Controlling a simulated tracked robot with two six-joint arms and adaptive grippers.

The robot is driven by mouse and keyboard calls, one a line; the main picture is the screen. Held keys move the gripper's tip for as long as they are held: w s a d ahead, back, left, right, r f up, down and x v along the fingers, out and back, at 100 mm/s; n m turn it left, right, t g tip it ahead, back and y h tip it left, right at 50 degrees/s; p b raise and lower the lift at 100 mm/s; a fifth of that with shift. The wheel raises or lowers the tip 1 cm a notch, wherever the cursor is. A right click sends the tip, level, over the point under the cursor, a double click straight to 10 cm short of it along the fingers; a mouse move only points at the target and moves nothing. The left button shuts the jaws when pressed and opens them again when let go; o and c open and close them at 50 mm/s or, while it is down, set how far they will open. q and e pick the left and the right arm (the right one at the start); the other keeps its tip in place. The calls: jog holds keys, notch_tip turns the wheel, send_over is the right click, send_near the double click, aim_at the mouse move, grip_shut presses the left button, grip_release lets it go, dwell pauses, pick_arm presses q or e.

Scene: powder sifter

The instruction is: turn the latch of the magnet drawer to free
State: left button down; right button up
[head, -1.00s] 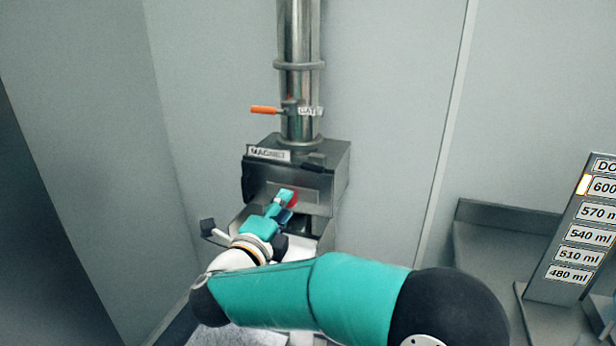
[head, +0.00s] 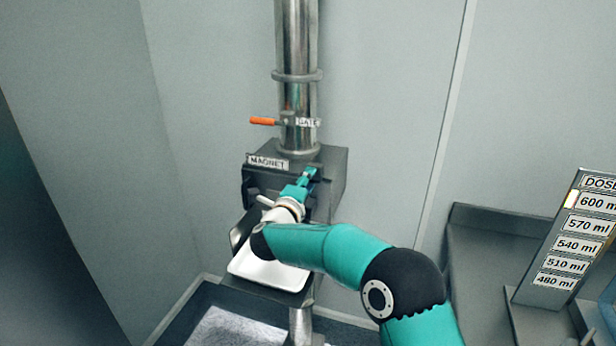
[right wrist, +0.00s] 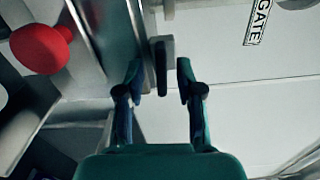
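The magnet drawer's housing (head: 325,165) is a grey metal box under the vertical pipe, with a MAGNET label (head: 268,162) at its upper front edge. My right gripper (head: 309,175) is at the right of its front face. In the right wrist view the right gripper (right wrist: 160,68) is open, its two fingers apart. The dark, short latch (right wrist: 163,50) shows between and just beyond the fingertips; I cannot tell whether either finger touches it. A red knob (right wrist: 40,48) is at the left in that view. In the head view my arm hides much of the drawer front. My left gripper is not in view.
Above the box is an orange gate handle (head: 263,121) on the pipe (head: 298,45); its GATE label (right wrist: 258,22) also shows in the wrist view. A white tray (head: 268,272) is below the box. A dose scale (head: 570,246) stands at the right.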

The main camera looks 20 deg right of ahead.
jog(key=shift+w+d, duration=0.1)
jog(key=shift+w, duration=0.1)
grip_shut()
jog(key=shift+f+n+b, duration=0.15)
jog(key=shift+n+b, duration=0.15)
jog(key=shift+n, duration=0.3)
grip_release()
jog(key=shift+s, duration=0.15)
